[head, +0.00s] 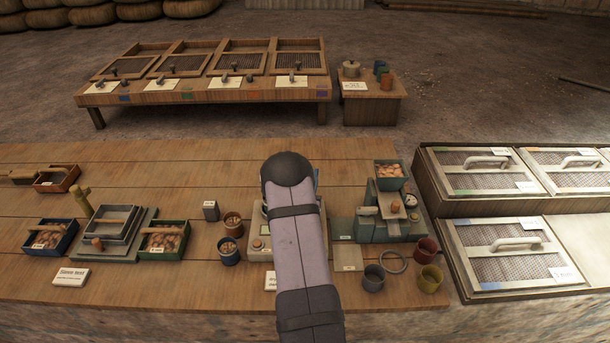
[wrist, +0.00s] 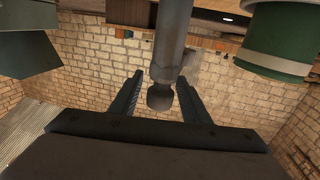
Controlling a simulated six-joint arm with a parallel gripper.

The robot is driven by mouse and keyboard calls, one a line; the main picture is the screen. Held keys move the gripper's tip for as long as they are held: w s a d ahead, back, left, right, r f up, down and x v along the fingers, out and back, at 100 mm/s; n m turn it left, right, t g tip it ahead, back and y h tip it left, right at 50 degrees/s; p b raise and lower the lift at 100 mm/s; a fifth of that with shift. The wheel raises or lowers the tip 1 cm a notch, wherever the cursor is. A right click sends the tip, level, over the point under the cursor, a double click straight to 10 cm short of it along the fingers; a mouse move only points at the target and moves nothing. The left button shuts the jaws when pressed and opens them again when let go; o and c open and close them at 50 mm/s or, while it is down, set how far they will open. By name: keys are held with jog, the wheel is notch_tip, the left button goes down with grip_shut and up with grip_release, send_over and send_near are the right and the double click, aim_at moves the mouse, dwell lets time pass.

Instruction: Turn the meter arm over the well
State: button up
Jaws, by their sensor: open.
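In the wrist view my gripper (wrist: 161,77) is open. Its two dark fingers stand on either side of a grey metal rod (wrist: 170,45) with a rounded knob (wrist: 160,97) at its end. I cannot tell whether either finger touches the rod, or whether the rod is the meter arm. In the head view my arm hides the gripper and part of a pale device (head: 259,246) at mid-bench. A grey-green machine (head: 372,228) with a small white dial (head: 411,201) stands to the right. I cannot make out the well.
A teal bin (head: 389,170) of brown pieces sits atop the machine. Cups stand close by: blue (head: 229,252), grey (head: 373,279), red (head: 426,250) and yellow (head: 430,279). Mesh-lidded trays (head: 505,252) fill the right. The bench's back left (head: 150,165) is clear.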

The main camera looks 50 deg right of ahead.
jog(key=b+v, duration=0.2)
jog(key=v, duration=0.4)
jog(key=shift+a, duration=0.2)
jog(key=shift+s, duration=0.1)
jog(key=shift+d+r, duration=0.15)
jog(key=shift+r, duration=0.15)
jog(key=c, duration=1)
jog(key=r, duration=0.1)
jog(key=d+r+m, duration=0.1)
jog(key=shift+d+r+t, duration=0.15)
jog(key=shift+r+t, duration=0.15)
jog(key=shift+r, duration=0.05)
grip_shut()
jog(key=s+d+f+m+t+y+b, duration=0.4)
jog(key=s+m, duration=0.5)
jog(key=m, duration=0.3)
notch_tip(320, 180, down, 2)
jog(key=y+b, duration=0.1)
jog(key=b, duration=0.2)
jog(key=shift+d+y, duration=0.25)
jog(key=shift+y, duration=0.05)
